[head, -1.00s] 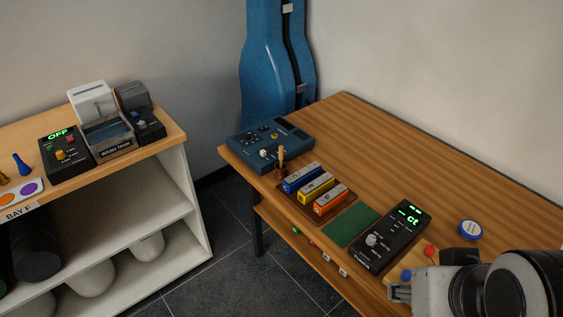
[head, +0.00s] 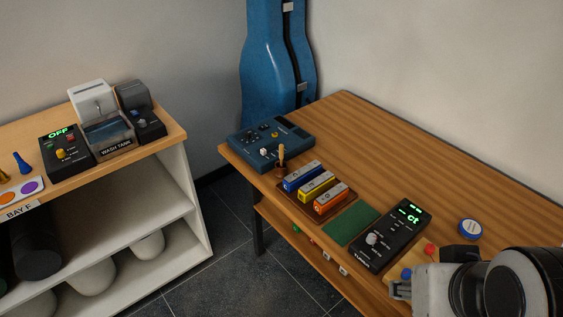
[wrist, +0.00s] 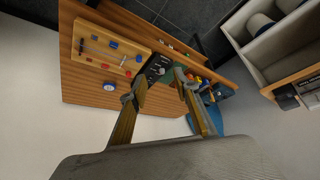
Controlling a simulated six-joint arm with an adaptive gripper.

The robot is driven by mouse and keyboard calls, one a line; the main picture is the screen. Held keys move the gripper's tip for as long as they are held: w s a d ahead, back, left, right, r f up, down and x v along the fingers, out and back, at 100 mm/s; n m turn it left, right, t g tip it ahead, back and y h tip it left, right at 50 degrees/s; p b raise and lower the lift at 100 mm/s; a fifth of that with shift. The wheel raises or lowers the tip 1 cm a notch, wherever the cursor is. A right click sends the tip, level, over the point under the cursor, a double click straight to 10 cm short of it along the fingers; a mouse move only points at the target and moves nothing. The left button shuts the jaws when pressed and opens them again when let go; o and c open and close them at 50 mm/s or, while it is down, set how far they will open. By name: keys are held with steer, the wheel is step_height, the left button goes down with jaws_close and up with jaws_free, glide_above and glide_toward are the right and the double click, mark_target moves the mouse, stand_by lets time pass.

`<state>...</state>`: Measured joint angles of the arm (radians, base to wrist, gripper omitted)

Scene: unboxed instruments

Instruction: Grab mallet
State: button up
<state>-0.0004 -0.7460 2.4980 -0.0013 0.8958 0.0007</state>
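A small upright wooden piece with a tan top (head: 281,152) stands near the left end of the table, beside the blue control box. It may be the mallet, but it is too small to tell for sure. My gripper (head: 398,289) is at the lower right in the head view, over the table's front edge, well to the right of that piece. In the wrist view my gripper (wrist: 158,88) has its two fingers spread apart with nothing seen between them.
Blue, yellow and orange blocks (head: 317,186) sit in a tray. A green mat (head: 351,224) and a black meter (head: 393,236) lie to the right. A wooden board with coloured knobs (wrist: 107,52) and a round blue tin (head: 470,229) are near my arm. The back of the table is clear.

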steer(key=w+a+n+t, duration=0.1)
steer(key=w+a+t, duration=0.1)
steer(key=w, duration=1.5)
steer(key=w+a+n+t, duration=0.1)
steer(key=w+a+t, duration=0.1)
steer(key=w, duration=1.5)
steer(key=w+a+f+n+t+y, duration=0.2)
steer(key=w+a+f+y, duration=0.1)
steer(key=w+a+f, duration=0.65)
steer(key=n+y, duration=0.2)
steer(key=y, duration=0.2)
glide_toward(282, 155)
steer(key=x, duration=0.3)
steer(key=shift+w+d, duration=0.2)
steer(key=shift+w, duration=0.1)
steer(key=shift+x, duration=1.2)
steer(key=shift+a, duration=0.1)
steer(key=shift+x, duration=2.6)
